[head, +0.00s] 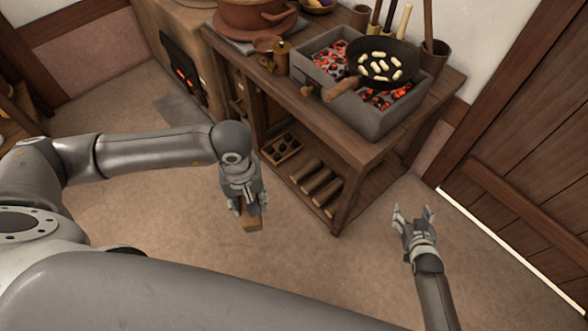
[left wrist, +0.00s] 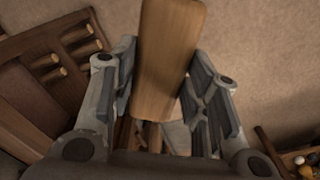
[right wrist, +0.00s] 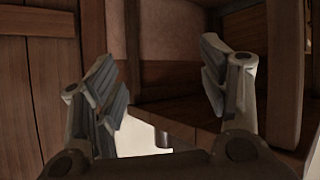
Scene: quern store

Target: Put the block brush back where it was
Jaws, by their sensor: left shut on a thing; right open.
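My left gripper (head: 248,207) is shut on the block brush (head: 253,225), a plain brown wooden block, and holds it in front of the wooden table. In the left wrist view the brush (left wrist: 168,50) stands out lengthwise between the two fingers; bristles cannot be made out. My right gripper (head: 414,212) is open and empty, low at the right between the table and the door. The right wrist view shows its fingers spread with nothing between them, facing the table's woodwork.
The wooden table (head: 345,145) bears a stone brazier (head: 375,120) with glowing coals, a frying pan (head: 382,60) and a clay pot (head: 252,14). Its lower shelf holds logs (head: 315,180) and a small compartment box (head: 281,148). A plank door (head: 530,150) stands at right. The floor before the table is clear.

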